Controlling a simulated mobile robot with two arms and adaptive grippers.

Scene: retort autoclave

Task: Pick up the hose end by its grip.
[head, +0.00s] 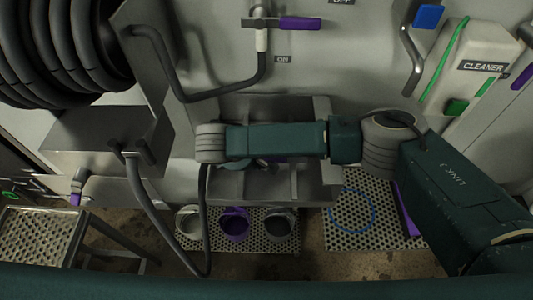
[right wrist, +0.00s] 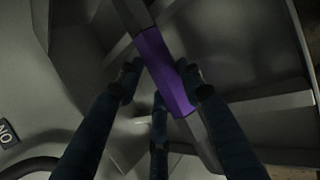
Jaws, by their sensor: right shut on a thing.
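The hose end's purple grip (right wrist: 165,72) lies slantwise between the fingers of my right gripper (right wrist: 163,79) in the right wrist view. The fingers are shut on it from both sides, and a third finger shows below. In the head view my right arm reaches in from the right, and its links hide most of the gripper and grip. The grip is over a grey metal holder (head: 315,183) on the wall. A dark hose (head: 150,211) hangs in a loop at the left, its far part passing behind my arm. My left gripper is not in view.
A hose reel (head: 62,45) is at the upper left. A valve with a purple lever (head: 300,23) sits above, by an ON label. A CLEANER container (head: 480,50) is at the right. Small cups, one purple (head: 234,223), stand on perforated mats (head: 362,190) below.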

